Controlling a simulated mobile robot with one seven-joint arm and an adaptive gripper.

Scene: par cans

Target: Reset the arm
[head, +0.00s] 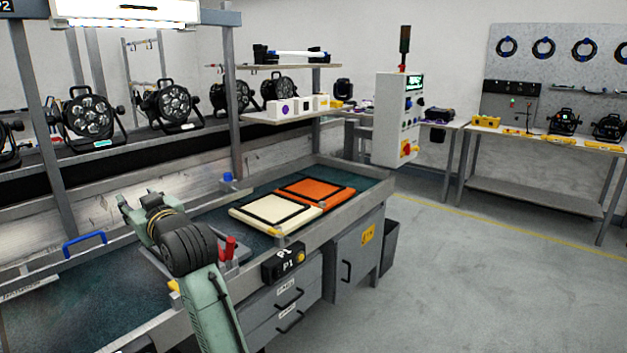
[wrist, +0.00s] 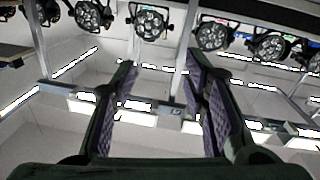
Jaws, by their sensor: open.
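My arm reaches up from the bottom of the head view. My gripper (head: 135,205) is raised over the left part of the workbench, in front of the bench's back edge. In the wrist view my gripper (wrist: 165,100) is open, with its two purple-padded fingers wide apart. Nothing is between the fingers. The wrist view looks toward the ceiling and a row of par cans, which appear along the top of that picture.
Par cans (head: 90,115) stand in a row behind the bench. A cream pad (head: 262,222) and an orange pad (head: 325,187) lie on the bench right of my arm. A red-handled item (head: 229,248) is close beside my arm. Floor at right (head: 480,290) is clear.

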